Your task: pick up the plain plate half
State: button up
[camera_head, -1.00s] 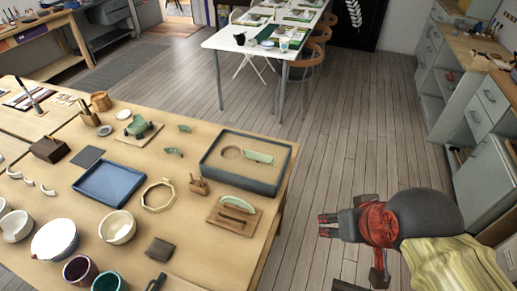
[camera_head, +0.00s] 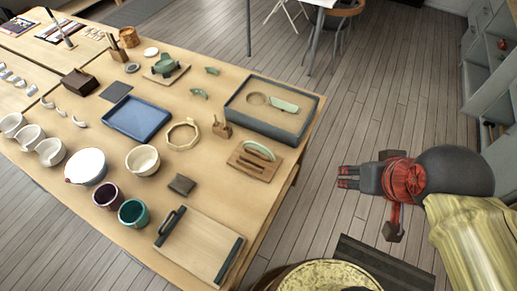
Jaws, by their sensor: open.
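A pale green half-round piece (camera_head: 259,150) stands in a slotted wooden rack (camera_head: 240,168) near the table's right edge. Another pale green piece (camera_head: 284,105) lies in a grey-rimmed sand tray (camera_head: 265,130) behind it. Both look like plate halves; I cannot tell for sure which is the plain one. My gripper (camera_head: 346,177) is open and empty, out over the floor to the right of the table, apart from both pieces. Nothing hides either piece.
The wooden table (camera_head: 205,150) also bears a blue tray (camera_head: 138,118), an octagonal frame (camera_head: 182,135), a small wooden tool (camera_head: 222,128), small green shards (camera_head: 199,93), bowls (camera_head: 142,160), cups (camera_head: 133,213) and a board (camera_head: 198,245).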

aim_at(293, 108)
jog(key=i+l+u, duration=1.1)
jog(key=l, duration=0.4)
